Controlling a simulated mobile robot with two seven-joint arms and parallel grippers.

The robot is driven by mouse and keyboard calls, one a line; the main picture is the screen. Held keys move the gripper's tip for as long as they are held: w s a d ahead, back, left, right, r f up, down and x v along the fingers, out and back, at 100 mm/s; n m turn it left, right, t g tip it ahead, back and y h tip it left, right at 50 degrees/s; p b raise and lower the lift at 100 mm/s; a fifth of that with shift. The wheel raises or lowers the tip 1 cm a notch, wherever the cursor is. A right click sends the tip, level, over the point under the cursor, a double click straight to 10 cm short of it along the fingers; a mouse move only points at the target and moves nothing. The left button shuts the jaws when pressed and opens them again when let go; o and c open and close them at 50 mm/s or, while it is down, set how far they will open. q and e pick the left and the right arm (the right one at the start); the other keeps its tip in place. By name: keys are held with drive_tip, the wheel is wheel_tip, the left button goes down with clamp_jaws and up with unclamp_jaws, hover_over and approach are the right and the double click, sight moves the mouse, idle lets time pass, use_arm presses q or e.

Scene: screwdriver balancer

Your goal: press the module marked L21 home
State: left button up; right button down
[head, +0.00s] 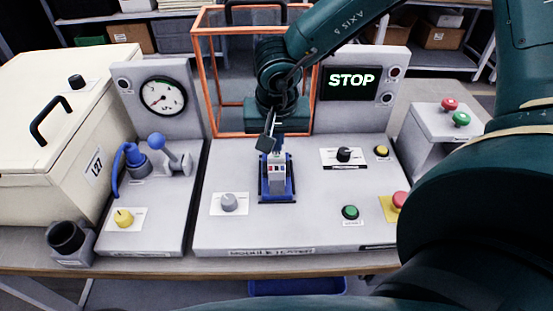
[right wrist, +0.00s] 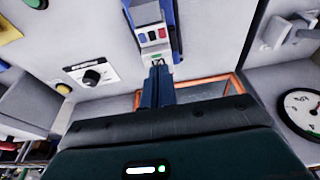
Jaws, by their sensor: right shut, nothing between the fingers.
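The module (head: 277,173) is a light grey block with red and dark parts on its face. It sits in a blue holder (head: 290,178) on the middle console; its marking is too small to read. The module also shows at the top of the right wrist view (right wrist: 153,36), with the blue holder beside it. My right gripper (head: 270,143) is shut and empty, its fingers pointing down at the module's far end. In the right wrist view its closed fingertips (right wrist: 157,68) are at or very near the module's edge; I cannot tell whether they touch. My left gripper is not in view.
A display (head: 351,82) reads STOP. A grey knob (head: 229,202), black switch (head: 344,154), green button (head: 350,212) and red button (head: 399,200) surround the holder. A gauge (head: 163,96) stands left.

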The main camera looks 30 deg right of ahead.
drive_tip(key=shift+r, duration=0.1)
drive_tip(key=shift+w+d+p+v, duration=0.15)
drive_tip(key=shift+p+v, duration=0.35)
drive_tip(key=shift+v, duration=0.3)
drive_tip(key=shift+w+d+p+v, duration=0.1)
drive_tip(key=shift+w+p+v, duration=0.1)
drive_tip(key=shift+p+v, duration=0.45)
drive_tip(key=shift+w+d+p+v, duration=0.15)
drive_tip(key=shift+p+v, duration=0.2)
drive_tip(key=shift+v, duration=0.65)
drive_tip(key=shift+a, duration=0.15)
drive_tip(key=shift+s, duration=0.1)
